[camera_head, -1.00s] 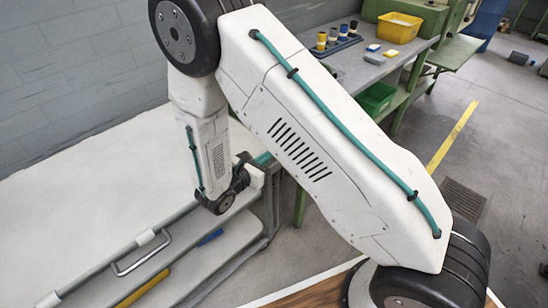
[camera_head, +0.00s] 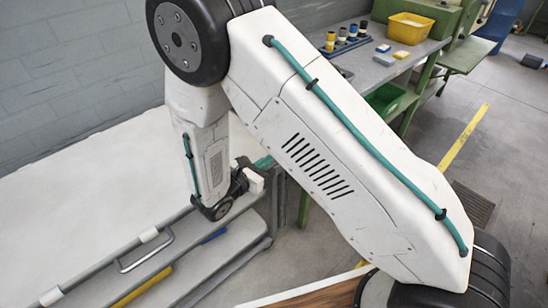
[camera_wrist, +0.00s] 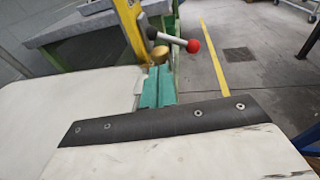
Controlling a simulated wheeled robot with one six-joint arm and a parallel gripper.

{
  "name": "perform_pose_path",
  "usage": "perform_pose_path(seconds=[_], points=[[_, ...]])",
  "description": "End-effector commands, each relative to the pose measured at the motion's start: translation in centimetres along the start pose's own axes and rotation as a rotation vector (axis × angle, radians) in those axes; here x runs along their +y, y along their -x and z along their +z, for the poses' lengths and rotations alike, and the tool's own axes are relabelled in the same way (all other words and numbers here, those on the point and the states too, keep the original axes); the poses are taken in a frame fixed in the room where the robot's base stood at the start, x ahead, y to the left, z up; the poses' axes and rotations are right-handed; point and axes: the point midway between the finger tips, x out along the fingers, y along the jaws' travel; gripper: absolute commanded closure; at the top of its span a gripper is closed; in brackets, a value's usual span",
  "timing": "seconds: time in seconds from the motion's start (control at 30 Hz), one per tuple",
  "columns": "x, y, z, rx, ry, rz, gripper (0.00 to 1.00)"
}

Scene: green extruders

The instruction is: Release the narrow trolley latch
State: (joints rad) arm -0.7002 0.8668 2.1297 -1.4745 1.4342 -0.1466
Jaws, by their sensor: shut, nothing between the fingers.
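The latch shows in the wrist view as a short grey lever (camera_wrist: 172,39) with a red ball on its right end and a dark ball on its left. It sits by a yellow upright (camera_wrist: 129,28) and above a brass-coloured round part (camera_wrist: 160,54). My gripper (camera_wrist: 159,71) has teal fingers held together, empty, pointing at the brass part just below the lever. I cannot tell whether they touch it. In the head view my gripper (camera_head: 264,162) shows only as a teal tip past my wrist, and the latch is hidden behind my arm.
A white-topped bench (camera_head: 75,170) with a front handle (camera_head: 147,252) lies under my wrist. A grey workbench (camera_head: 368,64) with a yellow bin (camera_head: 410,28) and green bin (camera_head: 386,98) stands behind. Open floor with a yellow line (camera_head: 465,135) is at right.

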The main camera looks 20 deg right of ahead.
Motion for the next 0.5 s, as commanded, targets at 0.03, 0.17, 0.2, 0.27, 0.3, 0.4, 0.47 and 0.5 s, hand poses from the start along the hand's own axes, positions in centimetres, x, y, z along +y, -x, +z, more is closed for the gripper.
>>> perform_pose_path(seconds=[0.03,0.17,0.2,0.27,0.3,0.4,0.47,0.5], points=[[0.1,1.5,0.0,0.0,-0.001,0.008,1.0],[0.0,4.4,0.0,0.0,0.0,0.004,1.0],[0.0,5.2,0.0,0.0,0.0,0.004,1.0],[-0.1,6.2,0.0,0.0,0.0,0.002,1.0],[-0.1,6.8,0.0,0.0,-0.001,0.0,1.0],[-0.1,8.1,0.0,0.001,-0.001,-0.001,1.0],[-0.1,8.5,0.0,0.001,-0.001,-0.002,1.0],[-0.1,8.8,0.0,0.001,-0.001,-0.002,1.0]])
